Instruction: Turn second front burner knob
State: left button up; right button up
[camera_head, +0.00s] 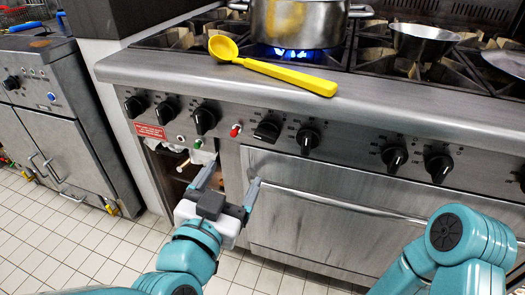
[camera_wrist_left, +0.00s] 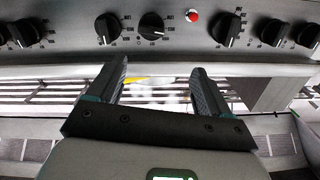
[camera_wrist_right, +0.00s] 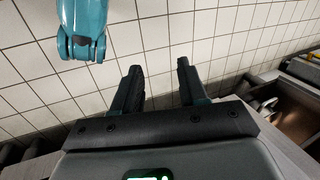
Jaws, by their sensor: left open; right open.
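A row of black knobs runs along the steel stove front. Around a red button (camera_head: 235,130) are one upright knob (camera_head: 204,120) to its left, a knob lying at a different angle (camera_head: 267,131) to its right, and another knob (camera_head: 308,140) further right. I cannot tell which is the second front burner knob. My left gripper (camera_head: 228,183) is open and empty, below the red button and apart from the knobs. In the left wrist view, the knobs lie beyond its fingers (camera_wrist_left: 158,66). My right gripper (camera_wrist_right: 157,66) is open and empty over floor tiles, outside the head view.
A yellow ladle (camera_head: 285,75) lies on the stove's front ledge. A pot (camera_head: 300,22) stands over a blue flame, and a metal bowl (camera_head: 422,42) sits to its right. An oven handle (camera_head: 340,205) crosses the door below the knobs. A cabinet (camera_head: 65,120) stands at left.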

aim_at(264, 139)
pick_arm(q)
jog(key=p+x, duration=0.2)
jog(key=x, duration=0.3)
jog(key=d+p+x, duration=0.1)
jog(key=p+x, duration=0.2)
jog(key=x, duration=0.1)
jog(key=p+x, duration=0.3)
jog(key=x, duration=0.2)
jog(key=shift+d+f, duration=0.35)
jog(key=shift+f, duration=0.05)
jog(key=shift+x, duration=0.8)
pick_arm(e)
notch_tip(264, 139, up, 6)
jog(key=s+a, duration=0.1)
jog(key=shift+s+g, duration=0.2)
jog(key=shift+g, duration=0.1)
pick_arm(q)
jog(key=shift+r, duration=0.1)
pick_arm(e)
jog(key=shift+a+r, duration=0.1)
pick_arm(q)
jog(key=c, duration=1)
